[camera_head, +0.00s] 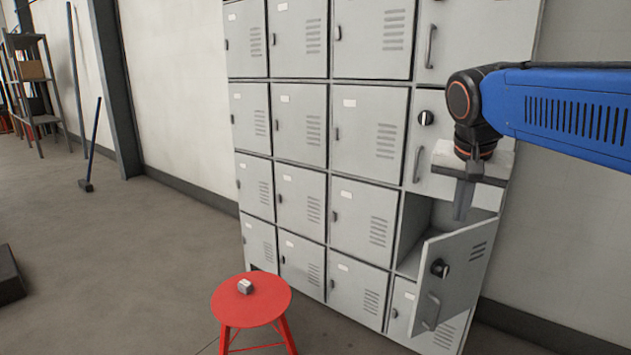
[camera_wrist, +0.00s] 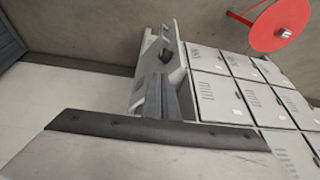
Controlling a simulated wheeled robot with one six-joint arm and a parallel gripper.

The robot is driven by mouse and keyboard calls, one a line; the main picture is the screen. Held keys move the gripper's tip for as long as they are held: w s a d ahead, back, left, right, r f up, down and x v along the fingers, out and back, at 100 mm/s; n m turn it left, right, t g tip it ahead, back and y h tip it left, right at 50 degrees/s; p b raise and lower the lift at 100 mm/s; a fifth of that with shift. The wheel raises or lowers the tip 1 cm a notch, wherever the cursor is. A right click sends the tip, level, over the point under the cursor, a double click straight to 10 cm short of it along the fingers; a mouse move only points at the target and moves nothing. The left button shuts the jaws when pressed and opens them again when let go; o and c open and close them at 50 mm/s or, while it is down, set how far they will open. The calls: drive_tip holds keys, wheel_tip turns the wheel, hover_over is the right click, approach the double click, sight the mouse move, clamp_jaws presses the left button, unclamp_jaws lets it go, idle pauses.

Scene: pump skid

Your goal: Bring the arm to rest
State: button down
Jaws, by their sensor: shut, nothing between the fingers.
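My blue arm (camera_head: 565,108) reaches in from the right in the head view. My gripper (camera_head: 461,212) points down in front of the open locker compartment, above its swung-out door (camera_head: 455,275). Its fingers are together with nothing between them. In the wrist view my gripper (camera_wrist: 178,100) shows beside the open door (camera_wrist: 160,62), with the locker fronts to the right. I cannot tell whether the fingers touch the door.
A grey locker bank (camera_head: 370,125) stands against the wall; its other visible doors are shut. A red stool (camera_head: 250,303) with a small pale block (camera_head: 244,286) on it stands in front. Shelving (camera_head: 35,90) is at the far left. The floor at left is mostly clear.

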drive_tip(key=s+f+n+y, duration=0.2)
drive_tip(key=s+f+n, duration=0.4)
drive_tip(key=s+f, duration=1.4)
drive_tip(key=shift+a+f+n+t, duration=0.25)
drive_tip(key=shift+a+n+t, duration=0.15)
idle(0.4)
